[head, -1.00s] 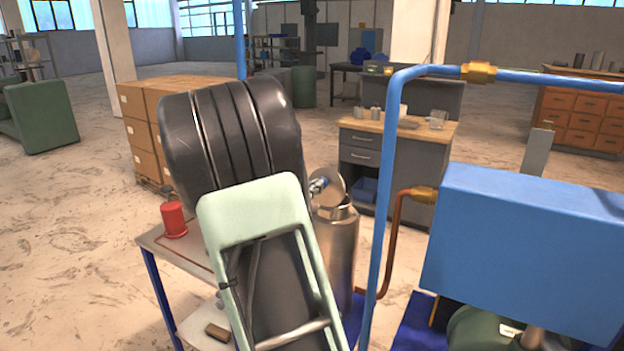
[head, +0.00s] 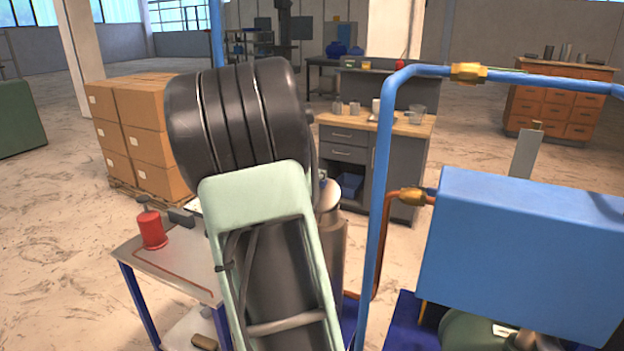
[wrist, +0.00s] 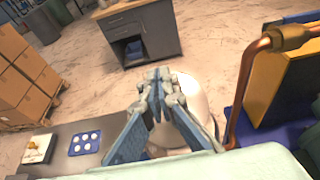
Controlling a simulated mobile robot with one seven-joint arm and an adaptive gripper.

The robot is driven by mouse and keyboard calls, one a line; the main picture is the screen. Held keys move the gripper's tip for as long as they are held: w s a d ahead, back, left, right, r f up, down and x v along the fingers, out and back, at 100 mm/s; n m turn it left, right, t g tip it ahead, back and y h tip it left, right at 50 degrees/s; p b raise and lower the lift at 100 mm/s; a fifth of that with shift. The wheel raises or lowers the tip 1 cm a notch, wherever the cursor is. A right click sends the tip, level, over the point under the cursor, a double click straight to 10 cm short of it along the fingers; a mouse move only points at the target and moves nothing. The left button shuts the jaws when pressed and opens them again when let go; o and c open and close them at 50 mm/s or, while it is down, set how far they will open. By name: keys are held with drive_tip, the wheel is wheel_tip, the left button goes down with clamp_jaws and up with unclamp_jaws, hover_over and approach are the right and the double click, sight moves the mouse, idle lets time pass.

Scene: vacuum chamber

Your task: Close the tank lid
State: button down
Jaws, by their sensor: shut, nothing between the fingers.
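The tank (head: 332,245) is a shiny metal cylinder standing behind my arm in the head view, and much of it is hidden. Its round metal lid (head: 328,194) shows at the top beside my arm. In the wrist view a smooth, pale metal round surface, which looks like the lid (wrist: 200,92), lies beneath and to the right of my fingers. My gripper (wrist: 160,76) is shut and empty, with its fingertips over or against the left edge of that surface. I cannot tell whether they touch, or whether the lid sits flush on the rim.
A cart (head: 165,262) with a red container (head: 152,230) stands left of the tank. Blue pipework (head: 378,200), a copper pipe (wrist: 240,95) and a blue box (head: 520,240) stand close on the right. A grey workbench (head: 345,150) is behind, with open floor before it.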

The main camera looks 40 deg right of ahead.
drive_tip(key=shift+p+x, duration=0.35)
drive_tip(key=shift+x, duration=0.45)
drive_tip(key=shift+w+d+f+g+y+p, duration=0.15)
drive_tip(key=shift+d+f+g+y+p, duration=0.15)
drive_tip(key=shift+d+y, duration=0.3)
drive_tip(key=shift+w+d+f, duration=0.2)
drive_tip(key=shift+d+f, duration=0.25)
drive_tip(key=shift+f, duration=0.1)
drive_tip(key=shift+w+d+f, duration=0.2)
drive_tip(key=shift+d+f, duration=0.2)
drive_tip(key=shift+f, duration=0.1)
drive_tip(key=shift+r+p, duration=0.45)
drive_tip(key=shift+r, duration=0.05)
wheel_tip(320, 180, up, 13)
drive_tip(key=p, duration=0.5)
drive_tip(key=shift+a, duration=0.3)
drive_tip(key=shift+s, duration=0.15)
